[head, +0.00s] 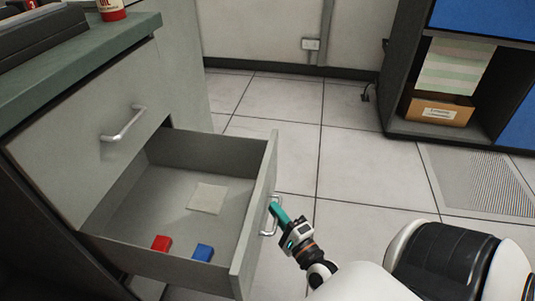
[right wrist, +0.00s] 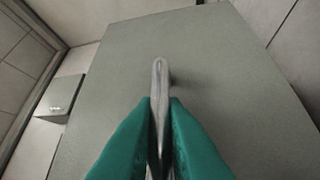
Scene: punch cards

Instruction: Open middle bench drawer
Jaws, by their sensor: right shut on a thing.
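The bench drawer (head: 252,215) below the top drawer is pulled well out. It is grey and holds a red block (head: 161,243), a blue block (head: 203,252) and a pale flat square (head: 207,198). Its metal handle (head: 269,216) is on the front face. My right gripper (head: 276,212) is at this handle, its teal fingers shut on it. In the right wrist view the teal fingers (right wrist: 160,135) close on both sides of the handle (right wrist: 159,80), with the grey drawer front behind. My left gripper is not in view.
The closed top drawer (head: 85,145) has its own handle (head: 123,124), above the open one. The green bench top (head: 90,58) carries a red and white container (head: 111,10). A dark shelf unit (head: 398,75) with a cardboard box (head: 438,110) stands at right. The tiled floor between is clear.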

